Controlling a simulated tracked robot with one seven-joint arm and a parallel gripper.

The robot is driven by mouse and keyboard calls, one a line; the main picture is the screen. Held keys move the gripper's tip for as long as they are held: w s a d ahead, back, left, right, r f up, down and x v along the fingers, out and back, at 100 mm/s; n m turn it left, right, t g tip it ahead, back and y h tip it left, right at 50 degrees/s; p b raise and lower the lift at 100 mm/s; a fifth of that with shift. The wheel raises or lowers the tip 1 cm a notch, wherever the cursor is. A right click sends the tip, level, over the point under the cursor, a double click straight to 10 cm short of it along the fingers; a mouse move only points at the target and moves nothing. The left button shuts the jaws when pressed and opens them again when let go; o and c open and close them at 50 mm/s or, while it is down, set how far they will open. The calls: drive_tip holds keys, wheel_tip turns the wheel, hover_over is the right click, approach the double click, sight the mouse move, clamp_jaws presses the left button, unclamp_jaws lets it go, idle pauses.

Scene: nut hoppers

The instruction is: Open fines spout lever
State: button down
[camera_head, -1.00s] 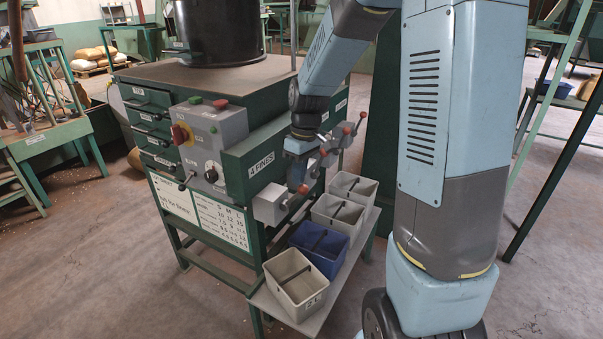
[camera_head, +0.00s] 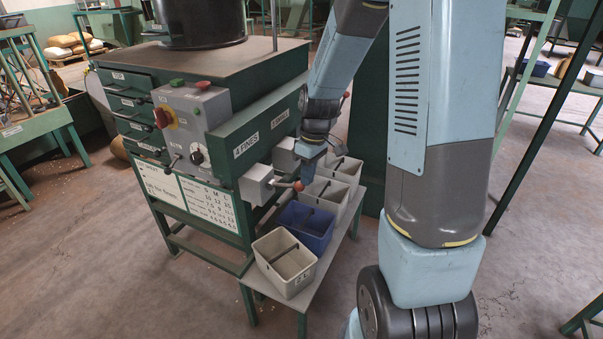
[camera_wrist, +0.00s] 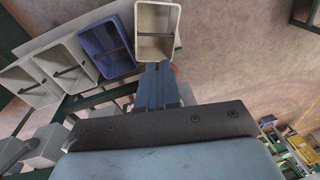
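The fines spout (camera_head: 257,186) is a grey box under the "4 FINES" label on the green machine's side. Its lever (camera_head: 298,186) sticks out from the box toward the right, roughly level in the picture, with a red knob. My gripper (camera_head: 309,170) points down just beside the knob, on its right. Whether they touch is unclear. In the wrist view my gripper's blue fingers (camera_wrist: 157,68) are close together with no gap showing. A bit of red knob (camera_wrist: 174,70) shows at their right edge; the rest is hidden behind them.
Bins stand in a row on a low shelf under the spouts: a beige one (camera_head: 285,281) at the front, a blue one (camera_head: 318,241), then more beige ones. A grey control box (camera_head: 190,125) sits at the machine's corner. Floor in front is clear.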

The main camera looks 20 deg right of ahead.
drive_tip(key=shift+s+d+f, duration=0.1)
drive_tip(key=shift+s+f, duration=0.2)
drive_tip(key=shift+s, duration=0.05)
drive_tip(key=s+d+r, duration=0.3)
drive_tip(key=d+r, duration=0.3)
drive_tip(key=r, duration=0.5)
drive_tip(key=shift+s+d, duration=0.15)
drive_tip(key=shift+d, duration=0.05)
drive_tip(key=shift+r, duration=0.15)
idle(0.4)
drive_tip(key=s+a+r+m+t, duration=0.2)
drive_tip(key=s+r+m+t, duration=0.1)
drive_tip(key=s+r, duration=0.3)
drive_tip(key=s+a+r+m+t+h, duration=0.1)
drive_tip(key=s+a+r+m+t, duration=0.2)
drive_tip(key=s, duration=0.7)
drive_tip(key=shift+r+m, duration=1.1)
drive_tip(key=shift+r, duration=1)
